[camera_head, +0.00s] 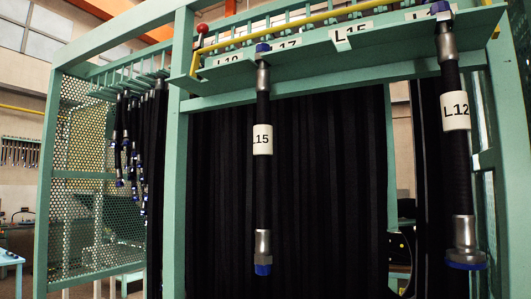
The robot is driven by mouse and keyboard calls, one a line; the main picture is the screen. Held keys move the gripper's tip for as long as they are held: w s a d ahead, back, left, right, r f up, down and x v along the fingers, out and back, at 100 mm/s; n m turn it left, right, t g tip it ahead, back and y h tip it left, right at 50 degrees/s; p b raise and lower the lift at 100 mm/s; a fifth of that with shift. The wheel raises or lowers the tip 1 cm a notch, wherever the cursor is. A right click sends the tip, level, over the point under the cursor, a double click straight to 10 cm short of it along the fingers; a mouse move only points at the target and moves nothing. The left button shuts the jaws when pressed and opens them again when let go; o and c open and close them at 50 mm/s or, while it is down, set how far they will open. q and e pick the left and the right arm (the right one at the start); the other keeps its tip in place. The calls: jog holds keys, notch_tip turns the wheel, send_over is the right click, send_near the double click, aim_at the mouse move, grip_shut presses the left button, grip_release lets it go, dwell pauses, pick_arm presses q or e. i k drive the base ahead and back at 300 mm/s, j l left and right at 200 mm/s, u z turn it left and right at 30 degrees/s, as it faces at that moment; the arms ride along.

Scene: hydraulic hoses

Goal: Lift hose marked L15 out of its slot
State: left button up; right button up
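The hose marked L15 (263,185) hangs upright from the green slotted shelf at the top. It has a black body, metal end fittings, blue caps and a white label reading L15. Its upper fitting sits at the shelf's front edge, near plates that seem to read L10 and L17. A plate reading L15 (351,30) is on the shelf further right, above a stretch with no hose hanging. Neither of my grippers is in view.
A second hose marked L12 (457,150) hangs at the right. The green shelf (380,52) spans the rack, with a yellow bar (300,22) and red knob (202,29) above. Black hoses or curtain hang behind. A perforated panel (85,180) and smaller hoses (128,150) are left.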

aim_at(262, 132)
jog(key=i+j+z, duration=0.15)
jog(key=j+z, duration=0.45)
jog(key=j, duration=0.2)
jog(key=i+j+z, duration=0.1)
jog(key=j+z, duration=0.2)
jog(key=j, duration=0.15)
